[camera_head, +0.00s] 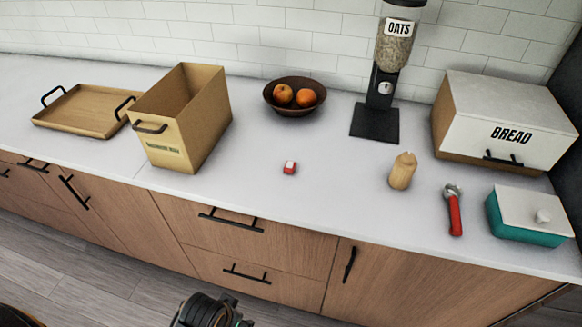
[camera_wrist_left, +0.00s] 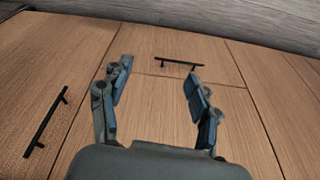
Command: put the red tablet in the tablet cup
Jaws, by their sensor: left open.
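A small red block with a white patch (camera_head: 289,168), which looks like the red tablet, lies alone on the white counter, near the middle of the head view. I cannot make out a tablet cup in either view. My left gripper (camera_wrist_left: 158,70) is open and empty in the left wrist view, facing the wooden cabinet fronts. A dark part of my arm shows at the bottom of the head view, below counter height and apart from the block. My right gripper is not in view.
Left of the block stand a wooden box (camera_head: 189,124) and a tray (camera_head: 82,112). Behind it is a fruit bowl (camera_head: 295,109). On the right are an oats dispenser (camera_head: 376,122), a wooden shaker (camera_head: 402,171), a red-handled tool (camera_head: 454,212), a teal dish (camera_head: 528,222) and a bread box (camera_head: 505,118).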

